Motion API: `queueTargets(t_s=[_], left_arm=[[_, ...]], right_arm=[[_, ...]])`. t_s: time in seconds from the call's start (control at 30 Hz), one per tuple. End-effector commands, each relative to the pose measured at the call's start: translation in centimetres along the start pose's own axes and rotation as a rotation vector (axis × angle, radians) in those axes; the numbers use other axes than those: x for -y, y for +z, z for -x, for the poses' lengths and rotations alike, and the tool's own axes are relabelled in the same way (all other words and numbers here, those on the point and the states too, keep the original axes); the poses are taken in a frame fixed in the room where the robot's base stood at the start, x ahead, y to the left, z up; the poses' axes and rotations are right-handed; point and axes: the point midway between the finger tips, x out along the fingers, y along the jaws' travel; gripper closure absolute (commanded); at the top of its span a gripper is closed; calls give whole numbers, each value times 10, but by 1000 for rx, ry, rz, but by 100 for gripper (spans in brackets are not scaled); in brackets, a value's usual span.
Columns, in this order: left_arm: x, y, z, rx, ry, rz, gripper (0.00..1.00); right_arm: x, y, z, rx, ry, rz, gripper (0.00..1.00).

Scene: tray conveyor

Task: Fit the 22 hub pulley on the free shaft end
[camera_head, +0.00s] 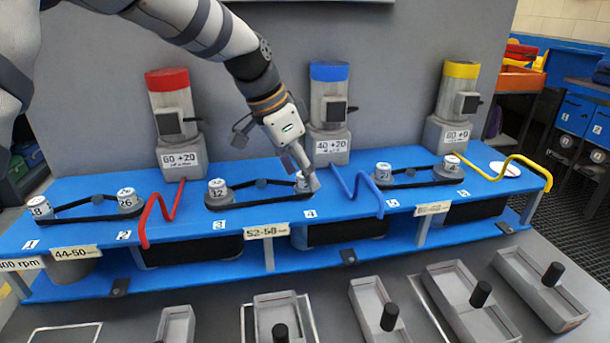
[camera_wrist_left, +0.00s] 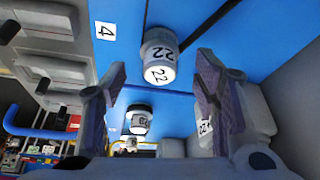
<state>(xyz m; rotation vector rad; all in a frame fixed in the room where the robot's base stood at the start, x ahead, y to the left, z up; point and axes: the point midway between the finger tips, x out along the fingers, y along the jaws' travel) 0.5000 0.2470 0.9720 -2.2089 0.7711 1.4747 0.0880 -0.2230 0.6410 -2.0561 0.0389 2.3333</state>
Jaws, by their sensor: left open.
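The pulley marked 22 (camera_head: 302,183) stands upright by the number 4 on the blue deck, and it also shows in the left wrist view (camera_wrist_left: 159,58). A black belt (camera_head: 260,184) runs between it and the pulley marked 32 (camera_head: 217,190) by number 3. My left gripper (camera_head: 300,172) is open at the 22 pulley. In the left wrist view its fingers (camera_wrist_left: 160,85) are wide apart with the pulley between and beyond their tips. I cannot tell whether they touch it. The shaft under the pulley is hidden. My right gripper is not in view.
Motors with red (camera_head: 166,80), blue (camera_head: 329,72) and yellow (camera_head: 461,70) caps stand behind the deck. Bent red (camera_head: 160,215), blue (camera_head: 362,190) and yellow (camera_head: 515,162) rods rise near the belts. Grey trays (camera_head: 371,297) with black knobs line the front.

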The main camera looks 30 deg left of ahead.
Motion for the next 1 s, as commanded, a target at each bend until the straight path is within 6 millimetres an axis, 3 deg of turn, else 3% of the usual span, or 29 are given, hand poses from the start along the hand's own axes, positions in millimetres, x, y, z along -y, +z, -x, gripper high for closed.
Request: queueTargets(t_s=[0.2, 0.4, 1.0], left_arm=[[1, -1, 62, -6, -5, -1, 44], [0, 0, 95, -3, -2, 0, 44], [0, 0, 101, -2, -1, 0, 44]], right_arm=[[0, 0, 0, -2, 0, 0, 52], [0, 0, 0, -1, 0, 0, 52], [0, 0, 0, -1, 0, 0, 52]])
